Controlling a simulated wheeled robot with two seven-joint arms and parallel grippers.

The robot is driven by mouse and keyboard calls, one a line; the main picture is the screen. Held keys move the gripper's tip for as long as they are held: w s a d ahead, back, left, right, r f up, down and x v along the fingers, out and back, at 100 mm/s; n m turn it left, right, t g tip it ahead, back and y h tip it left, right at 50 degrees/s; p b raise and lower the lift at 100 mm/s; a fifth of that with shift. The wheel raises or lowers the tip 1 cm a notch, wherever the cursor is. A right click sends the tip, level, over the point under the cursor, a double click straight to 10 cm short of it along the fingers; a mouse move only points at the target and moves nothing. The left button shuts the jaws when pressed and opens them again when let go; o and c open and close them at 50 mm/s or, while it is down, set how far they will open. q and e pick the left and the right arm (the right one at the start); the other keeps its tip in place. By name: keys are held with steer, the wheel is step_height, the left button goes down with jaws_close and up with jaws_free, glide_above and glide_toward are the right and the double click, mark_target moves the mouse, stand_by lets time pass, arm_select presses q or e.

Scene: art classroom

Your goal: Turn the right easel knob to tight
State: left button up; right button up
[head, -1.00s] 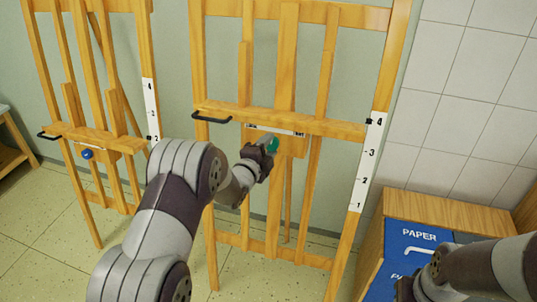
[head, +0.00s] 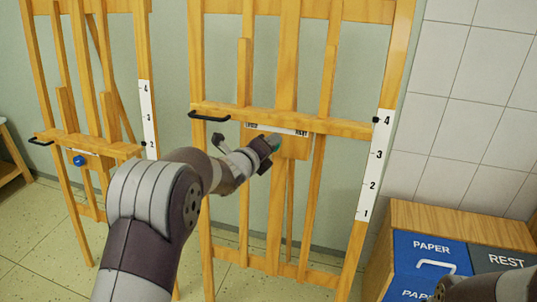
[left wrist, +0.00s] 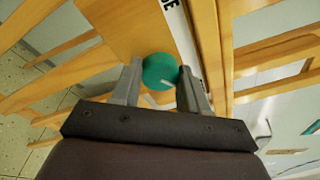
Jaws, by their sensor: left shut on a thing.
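The right easel (head: 288,60) stands in the middle of the head view. Its round green knob (head: 275,143) sits under the ledge, below a white label strip (head: 262,127). My left gripper (head: 268,148) is at the knob and covers much of it in the head view. In the left wrist view the knob (left wrist: 160,68) is between the two fingers of my left gripper (left wrist: 161,82), which is shut on it. A short pale mark shows on the knob face, pointing down and right in that view. My right gripper is out of view.
A second easel (head: 105,80) with a blue knob (head: 79,160) stands at the left. A wooden bin cabinet with a blue PAPER panel (head: 432,246) and a REST panel (head: 505,260) is at the lower right. A black clip (head: 209,117) juts from the right easel's ledge.

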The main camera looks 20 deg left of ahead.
arm_select(q)
steer(key=shift+r+m+b, duration=0.1)
steer(key=shift+m+b, duration=0.25)
steer(key=shift+m, duration=0.05)
steer(key=shift+r, duration=0.1)
steer(key=o, duration=1)
steer(key=shift+o, duration=0.2)
steer(key=v, duration=1.2)
steer(key=shift+s, duration=0.3)
